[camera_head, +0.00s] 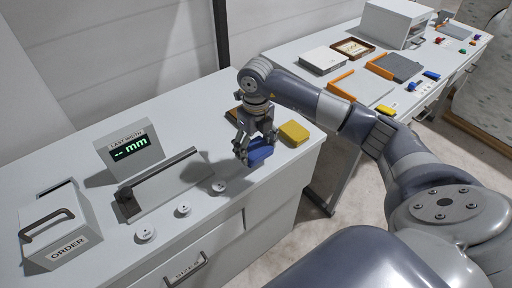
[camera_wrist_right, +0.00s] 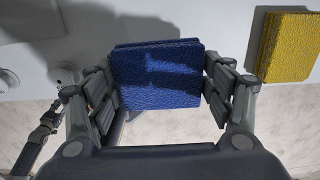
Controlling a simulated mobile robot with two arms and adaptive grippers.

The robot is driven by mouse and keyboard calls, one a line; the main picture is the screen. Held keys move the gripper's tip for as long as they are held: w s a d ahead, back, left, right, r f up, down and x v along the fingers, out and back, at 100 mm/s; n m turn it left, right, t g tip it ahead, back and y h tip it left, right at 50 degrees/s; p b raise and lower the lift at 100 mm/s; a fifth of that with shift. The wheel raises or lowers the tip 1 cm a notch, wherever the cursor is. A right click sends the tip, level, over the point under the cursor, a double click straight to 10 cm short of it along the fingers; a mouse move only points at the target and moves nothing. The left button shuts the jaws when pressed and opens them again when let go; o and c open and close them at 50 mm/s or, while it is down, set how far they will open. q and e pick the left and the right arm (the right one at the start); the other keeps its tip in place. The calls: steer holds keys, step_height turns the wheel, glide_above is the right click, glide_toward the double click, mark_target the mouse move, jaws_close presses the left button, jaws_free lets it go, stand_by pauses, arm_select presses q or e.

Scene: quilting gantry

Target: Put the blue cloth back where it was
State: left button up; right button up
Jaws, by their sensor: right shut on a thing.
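A folded blue cloth (camera_head: 259,152) is between the fingers of my right gripper (camera_head: 257,148), over the front part of the near white table. In the right wrist view the blue cloth (camera_wrist_right: 158,75) fills the space between the two finger pads, which press on its left and right edges. A yellow cloth (camera_head: 294,133) lies on the table just right of the gripper; it also shows in the right wrist view (camera_wrist_right: 288,46). Another yellowish piece (camera_head: 233,114) lies behind the gripper, partly hidden by it.
A white ORDER box (camera_head: 60,225), a display reading "-- mm" (camera_head: 128,147) and a bar device (camera_head: 160,180) stand on the table's left half. Several white knobs (camera_head: 183,209) line its front. A second table (camera_head: 350,84) with trays and small blocks is at upper right.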

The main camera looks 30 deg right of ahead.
mark_target(256, 151)
steer(key=shift+w+d, duration=0.55)
steer(key=shift+w, duration=0.15)
step_height(256, 151, down, 4)
steer(key=shift+r+p, duration=0.1)
steer(key=shift+p, duration=0.9)
steer(key=o, duration=1)
steer(key=shift+r, duration=0.15)
step_height(256, 151, up, 10)
steer(key=b, duration=0.2)
steer(key=shift+r+b, duration=0.25)
steer(key=shift+b, duration=0.05)
steer(key=shift+r, duration=0.65)
